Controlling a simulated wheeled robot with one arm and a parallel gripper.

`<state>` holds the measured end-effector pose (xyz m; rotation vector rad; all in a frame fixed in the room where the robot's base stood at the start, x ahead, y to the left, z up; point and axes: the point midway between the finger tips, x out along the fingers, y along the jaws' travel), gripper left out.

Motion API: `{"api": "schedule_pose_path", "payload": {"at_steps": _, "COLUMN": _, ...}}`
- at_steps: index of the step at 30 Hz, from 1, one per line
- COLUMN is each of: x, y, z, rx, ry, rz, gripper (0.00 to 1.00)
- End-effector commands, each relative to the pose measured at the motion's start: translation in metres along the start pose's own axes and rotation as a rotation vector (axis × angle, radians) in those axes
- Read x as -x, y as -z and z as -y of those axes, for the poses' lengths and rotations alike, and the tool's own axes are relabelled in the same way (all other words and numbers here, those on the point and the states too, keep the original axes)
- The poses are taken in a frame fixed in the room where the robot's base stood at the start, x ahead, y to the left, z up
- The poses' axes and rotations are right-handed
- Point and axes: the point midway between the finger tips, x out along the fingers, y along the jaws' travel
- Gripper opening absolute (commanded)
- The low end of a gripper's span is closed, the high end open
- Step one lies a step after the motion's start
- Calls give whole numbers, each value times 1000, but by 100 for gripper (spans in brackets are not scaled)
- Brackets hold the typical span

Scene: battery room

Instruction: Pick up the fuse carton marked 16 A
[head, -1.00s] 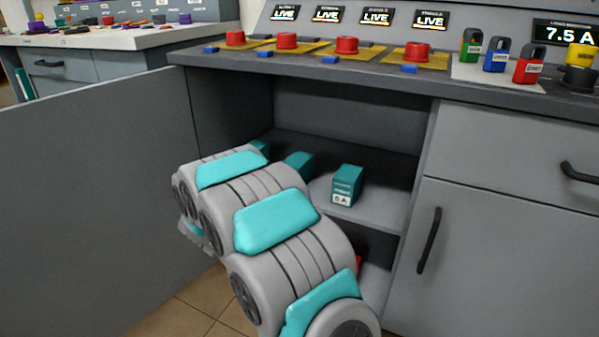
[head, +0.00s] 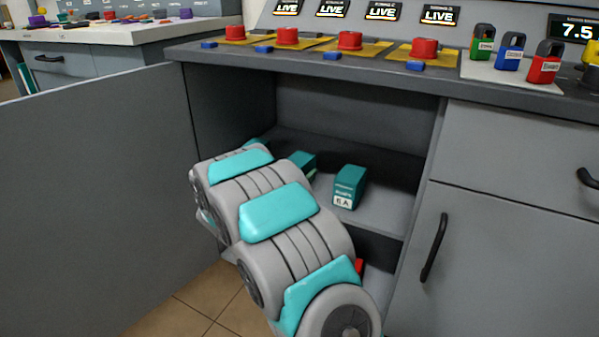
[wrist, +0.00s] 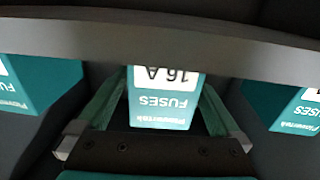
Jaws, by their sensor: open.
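The teal fuse carton marked 16 A (wrist: 163,98) is in the middle of the wrist view, its print upside down. My gripper (wrist: 160,108) is open, with one finger on either side of this carton; whether they touch it I cannot tell. There a carton marked 6 A (head: 348,187) stands on the cabinet shelf (head: 378,208). A second carton (head: 303,160) is partly hidden behind my arm, its label not visible.
The wrist view shows a neighbouring carton on the left (wrist: 38,84) and one on the right (wrist: 285,108). A grey edge (wrist: 160,35) crosses the top there. An open cabinet door (head: 95,200) stands left, and the countertop (head: 390,75) overhangs the shelf.

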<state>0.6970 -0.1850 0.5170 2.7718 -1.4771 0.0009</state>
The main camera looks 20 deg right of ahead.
Motion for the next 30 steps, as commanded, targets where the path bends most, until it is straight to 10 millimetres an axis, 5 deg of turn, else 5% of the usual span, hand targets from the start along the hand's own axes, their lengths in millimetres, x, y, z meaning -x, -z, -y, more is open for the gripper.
{"api": "schedule_pose_path", "payload": {"at_steps": 9, "x": -40, "y": 0, "z": 2, "rx": -2, "ry": -2, "rz": -2, "gripper": 100}}
{"api": "schedule_pose_path", "payload": {"at_steps": 19, "x": -44, "y": -1, "z": 3, "rx": -1, "ry": 2, "rz": 0, "gripper": 100}}
{"api": "schedule_pose_path", "payload": {"at_steps": 30, "x": -44, "y": -1, "z": 3, "rx": 0, "ry": 1, "rz": 1, "gripper": 60}}
